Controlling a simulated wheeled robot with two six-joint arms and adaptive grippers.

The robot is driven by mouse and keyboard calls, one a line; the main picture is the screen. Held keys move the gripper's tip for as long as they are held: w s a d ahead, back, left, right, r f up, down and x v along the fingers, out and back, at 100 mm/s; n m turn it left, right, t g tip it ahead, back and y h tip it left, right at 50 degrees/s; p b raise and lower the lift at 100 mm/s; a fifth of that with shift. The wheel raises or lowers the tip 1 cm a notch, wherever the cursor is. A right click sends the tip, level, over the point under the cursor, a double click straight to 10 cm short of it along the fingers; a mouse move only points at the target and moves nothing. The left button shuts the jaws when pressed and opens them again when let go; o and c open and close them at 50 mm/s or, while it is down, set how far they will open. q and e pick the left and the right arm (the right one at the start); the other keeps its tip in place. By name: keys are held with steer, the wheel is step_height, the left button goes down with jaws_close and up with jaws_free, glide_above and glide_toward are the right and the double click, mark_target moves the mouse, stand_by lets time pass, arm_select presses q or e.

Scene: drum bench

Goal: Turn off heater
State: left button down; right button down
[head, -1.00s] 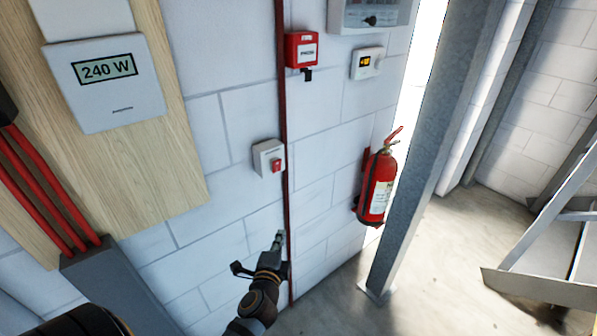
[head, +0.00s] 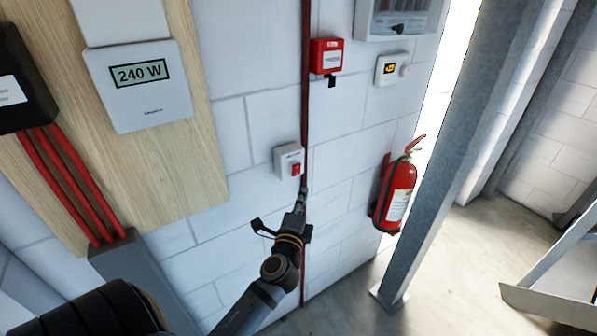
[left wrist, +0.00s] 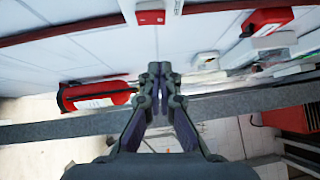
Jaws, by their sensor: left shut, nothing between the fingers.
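A small white switch box (head: 281,163) with a red rocker (head: 296,169) is on the block wall, just left of a dark red vertical pipe. Its red rocker also shows at the top edge of the left wrist view (left wrist: 150,17). No heater is clearly identifiable. A white meter (head: 140,88) on a wooden board reads 240 W. My left gripper (head: 303,192) is shut and empty, just below and slightly right of the switch box, apparently apart from it. Its closed fingers show in the left wrist view (left wrist: 160,70). My right gripper is not in view.
A red wall box (head: 327,56) and a white unit with an orange display (head: 391,69) are higher up. A fire extinguisher (head: 398,193) hangs to the right, beside a grey steel column (head: 440,160). The dark red pipe (head: 306,110) runs down beside the switch.

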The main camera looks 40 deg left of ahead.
mark_target(297, 170)
arm_select(q)
steer(key=w+a+p, duration=0.2)
steer(key=w+a, duration=0.3)
steer(key=w, duration=0.1)
steer(key=shift+a+r+p, duration=0.3)
steer(key=shift+r+p, duration=0.1)
steer(key=shift+w, duration=0.15)
